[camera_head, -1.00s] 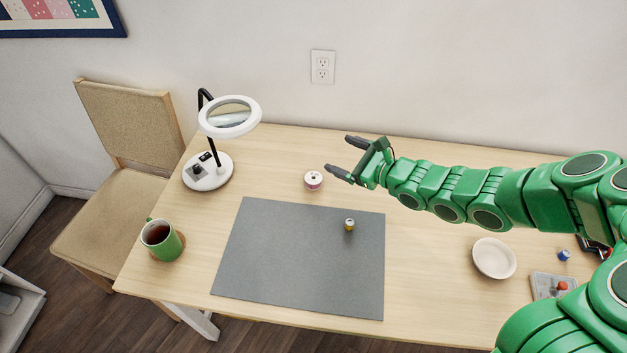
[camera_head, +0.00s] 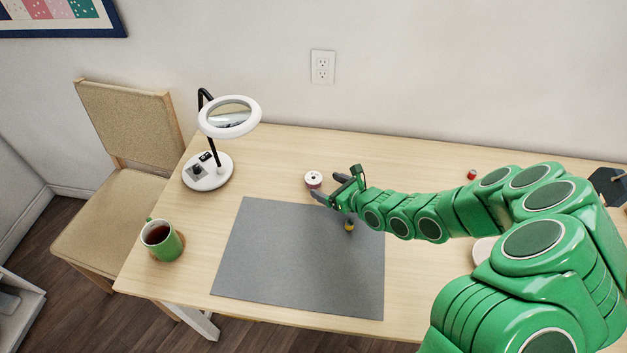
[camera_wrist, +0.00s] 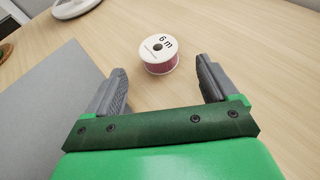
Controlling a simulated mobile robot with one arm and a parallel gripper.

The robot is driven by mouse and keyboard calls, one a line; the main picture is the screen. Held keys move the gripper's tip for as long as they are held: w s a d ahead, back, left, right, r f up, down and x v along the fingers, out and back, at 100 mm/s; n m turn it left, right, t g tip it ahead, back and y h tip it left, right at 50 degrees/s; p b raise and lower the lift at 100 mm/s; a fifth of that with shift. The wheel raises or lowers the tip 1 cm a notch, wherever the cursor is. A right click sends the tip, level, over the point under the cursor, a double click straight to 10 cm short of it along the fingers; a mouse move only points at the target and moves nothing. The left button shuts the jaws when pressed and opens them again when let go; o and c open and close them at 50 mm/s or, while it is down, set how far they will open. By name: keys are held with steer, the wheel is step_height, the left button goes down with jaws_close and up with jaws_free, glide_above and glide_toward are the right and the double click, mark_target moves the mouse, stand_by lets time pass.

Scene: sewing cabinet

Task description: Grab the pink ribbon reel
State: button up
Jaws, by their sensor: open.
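The pink ribbon reel (camera_head: 313,179) stands on the table just behind the grey mat's back edge, its white flat face up. In the wrist view the reel (camera_wrist: 159,55) shows a "6 m" label on top and pink ribbon around its side. My gripper (camera_head: 328,188) is open, low over the table beside the reel. In the wrist view the gripper's fingers (camera_wrist: 164,84) are spread apart, and the reel lies just beyond the tips, roughly centred between them. Nothing is between the fingers.
The grey mat (camera_head: 290,265) has a small yellow spool (camera_head: 349,225) on it, close under my gripper. A magnifier lamp (camera_head: 208,172) and a green mug (camera_head: 162,241) stand at left. A red spool (camera_head: 471,174) and a partly hidden white bowl (camera_head: 481,249) are at right.

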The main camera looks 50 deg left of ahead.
mark_target(318, 181)
steer(key=shift+x, duration=2.6)
steer(key=shift+r, duration=0.15)
steer(key=c, duration=1.1)
steer(key=shift+c, duration=0.2)
